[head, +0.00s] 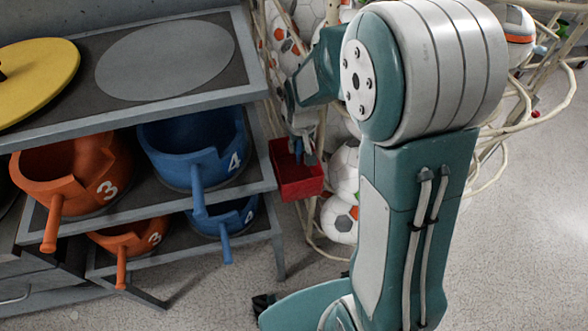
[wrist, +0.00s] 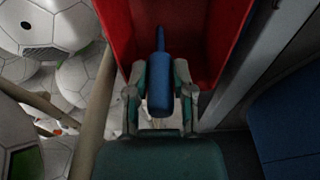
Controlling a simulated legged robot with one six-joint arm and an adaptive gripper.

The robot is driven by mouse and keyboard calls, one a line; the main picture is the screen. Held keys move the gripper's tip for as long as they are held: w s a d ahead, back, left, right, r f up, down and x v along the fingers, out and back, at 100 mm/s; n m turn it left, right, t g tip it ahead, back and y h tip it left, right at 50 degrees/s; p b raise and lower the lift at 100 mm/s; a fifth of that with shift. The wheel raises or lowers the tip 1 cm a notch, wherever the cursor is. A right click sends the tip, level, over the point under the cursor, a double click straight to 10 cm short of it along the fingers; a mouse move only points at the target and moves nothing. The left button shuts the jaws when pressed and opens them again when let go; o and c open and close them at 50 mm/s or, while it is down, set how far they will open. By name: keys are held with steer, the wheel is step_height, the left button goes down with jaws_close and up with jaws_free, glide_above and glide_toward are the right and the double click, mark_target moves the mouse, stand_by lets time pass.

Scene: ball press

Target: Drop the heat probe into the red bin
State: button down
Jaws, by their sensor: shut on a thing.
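The heat probe (wrist: 160,85) is blue, with a thick body and a thinner tip. In the wrist view it sits between the two fingers of my gripper (wrist: 158,78), which is shut on it. The red bin (wrist: 228,35) lies behind the probe in that view, and the probe's tip overlaps its inside. In the head view the red bin (head: 299,185) is small and hangs beside the shelf's right end. My gripper (head: 300,148) is just above the bin there, small and partly hidden, pointing down. I cannot tell how deep the probe is inside the bin.
A grey shelf unit (head: 190,85) stands left, holding orange containers (head: 75,170) marked 3 and blue containers (head: 195,150) marked 4. A yellow disc (head: 40,75) lies on top. A rack with soccer balls (head: 342,220) stands behind my arm. The floor at lower right is clear.

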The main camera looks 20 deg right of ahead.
steer(key=shift+f, duration=0.55)
steer(key=shift+c, duration=2)
jaws_free()
step_height(320, 180, up, 12)
steer(key=s, duration=0.1)
steer(key=shift+s, duration=0.4)
